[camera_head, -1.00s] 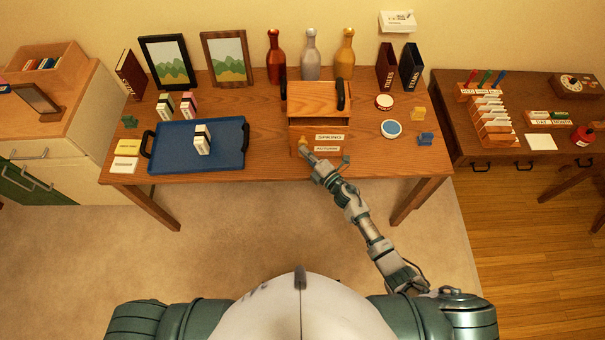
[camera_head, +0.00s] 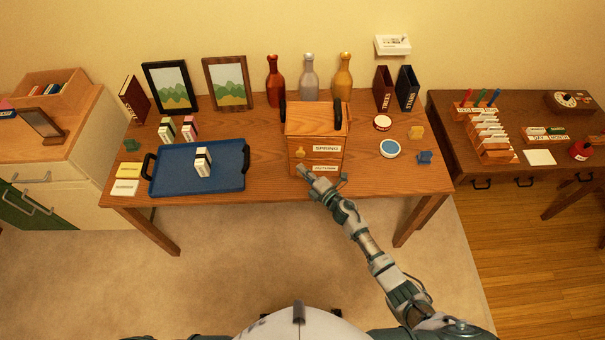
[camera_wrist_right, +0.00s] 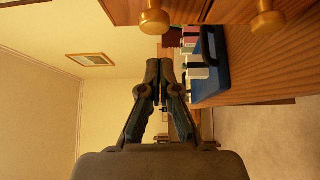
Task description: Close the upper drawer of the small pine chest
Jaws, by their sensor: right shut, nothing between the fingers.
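The small pine chest (camera_head: 316,119) stands on the desk with its front towards me. Its upper drawer (camera_head: 330,149), labelled SPRING, lies right under the top and looks flush or nearly flush. The lower drawer (camera_head: 333,169), labelled AUTUMN, is below it and looks shut. A brass knob (camera_head: 299,153) shows on the upper drawer; both upper (camera_wrist_right: 155,18) and lower (camera_wrist_right: 267,18) knobs show in the right wrist view. My right gripper (camera_head: 303,170) is in front of the chest's lower left. In the wrist view its fingertips (camera_wrist_right: 160,66) are together, empty and apart from the knobs. My left gripper is out of view.
A blue tray (camera_head: 225,182) with a small block on it lies left of the chest. Bottles (camera_head: 309,80) stand behind the chest, and round tins (camera_head: 389,149) lie to its right. The floor (camera_head: 270,250) before the desk is clear.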

